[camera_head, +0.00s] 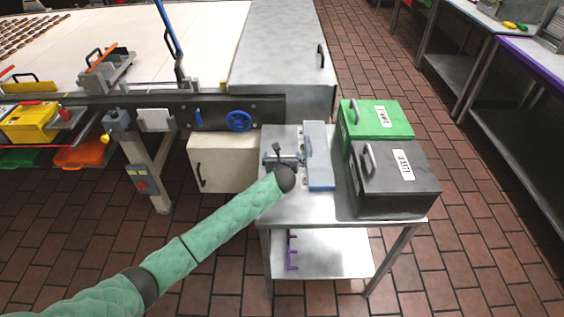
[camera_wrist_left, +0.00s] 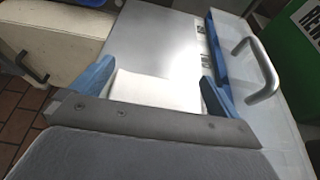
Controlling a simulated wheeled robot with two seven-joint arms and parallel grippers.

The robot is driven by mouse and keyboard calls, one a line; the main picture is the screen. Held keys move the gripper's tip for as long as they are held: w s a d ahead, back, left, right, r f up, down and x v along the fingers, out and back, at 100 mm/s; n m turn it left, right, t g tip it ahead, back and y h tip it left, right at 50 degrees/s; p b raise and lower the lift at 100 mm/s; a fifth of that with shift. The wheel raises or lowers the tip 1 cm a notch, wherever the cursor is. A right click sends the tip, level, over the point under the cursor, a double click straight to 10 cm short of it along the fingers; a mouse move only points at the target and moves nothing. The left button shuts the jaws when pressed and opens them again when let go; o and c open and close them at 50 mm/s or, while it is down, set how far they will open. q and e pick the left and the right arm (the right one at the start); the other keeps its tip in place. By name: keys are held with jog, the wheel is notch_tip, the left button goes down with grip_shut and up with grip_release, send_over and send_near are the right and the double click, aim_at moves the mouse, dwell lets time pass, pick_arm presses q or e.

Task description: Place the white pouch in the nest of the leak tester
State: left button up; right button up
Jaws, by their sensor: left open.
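My left gripper (camera_head: 284,158) is over the left side of the steel table, at the end of my green-sleeved arm. In the left wrist view its two blue fingers (camera_wrist_left: 155,88) stand apart. The white pouch (camera_wrist_left: 155,92) shows between them, low over or on the bright metal surface; I cannot tell which. In the head view the pouch is not clear behind the gripper. A grey and blue device (camera_head: 318,158), likely the leak tester, stands just right of the gripper. Its nest cannot be made out. My right gripper is not in view.
A green bin (camera_head: 378,118) and a dark bin (camera_head: 395,178) with handles fill the table's right side. A steel housing (camera_head: 280,48) and a conveyor with a blue handwheel (camera_head: 238,121) stand behind. A cream box (camera_head: 222,160) is left of the table (camera_head: 290,207). The table's front strip is bare.

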pick_arm(q)
jog(key=c, duration=0.8)
jog(key=shift+o, duration=0.2)
jog(key=shift+r, duration=0.1)
